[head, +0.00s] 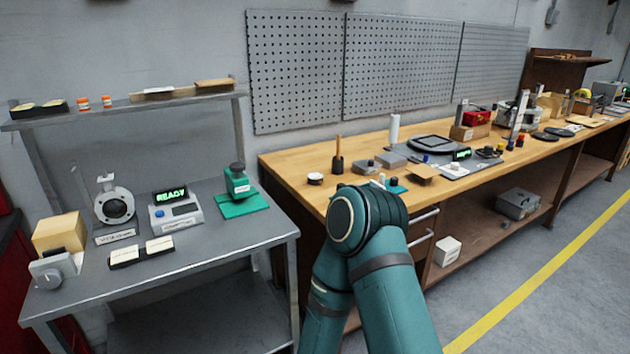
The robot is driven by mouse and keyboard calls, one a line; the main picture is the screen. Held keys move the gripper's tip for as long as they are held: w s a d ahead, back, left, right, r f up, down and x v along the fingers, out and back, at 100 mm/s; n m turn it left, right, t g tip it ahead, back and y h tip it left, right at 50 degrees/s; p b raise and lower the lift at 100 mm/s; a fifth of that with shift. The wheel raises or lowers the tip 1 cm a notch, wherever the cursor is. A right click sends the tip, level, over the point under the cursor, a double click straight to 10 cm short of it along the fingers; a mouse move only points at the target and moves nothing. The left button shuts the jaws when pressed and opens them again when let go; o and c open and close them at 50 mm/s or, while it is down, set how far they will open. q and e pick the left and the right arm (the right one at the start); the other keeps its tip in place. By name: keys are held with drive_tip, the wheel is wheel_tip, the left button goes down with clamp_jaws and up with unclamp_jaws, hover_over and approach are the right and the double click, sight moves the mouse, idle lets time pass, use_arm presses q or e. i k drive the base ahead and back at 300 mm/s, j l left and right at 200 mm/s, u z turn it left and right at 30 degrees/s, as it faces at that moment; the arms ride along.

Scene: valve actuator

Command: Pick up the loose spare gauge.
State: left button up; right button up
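I cannot pick out the loose spare gauge for certain. A small round piece with a pale top and dark side (315,179) lies near the left end of the wooden bench (300,165); it is too small to tell whether it is a gauge. One of my teal arms rises from the bottom of the head view, its bent joint in front of the bench. Neither gripper shows. The arm hides part of the bench front and what lies behind it.
A grey metal table (215,255) on the left holds a round flanged valve body (114,207), a box reading READY (175,211), a green device (237,180) and a yellowish block (60,232). A shelf (190,98) stands above. Tools and boxes crowd the bench further right.

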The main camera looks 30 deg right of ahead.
sight(314, 178)
drive_tip(key=z, duration=0.55)
drive_tip(key=i+l+z, duration=0.1)
drive_tip(key=z, duration=0.25)
drive_tip(key=i+z, duration=0.45)
drive_tip(key=z, duration=0.25)
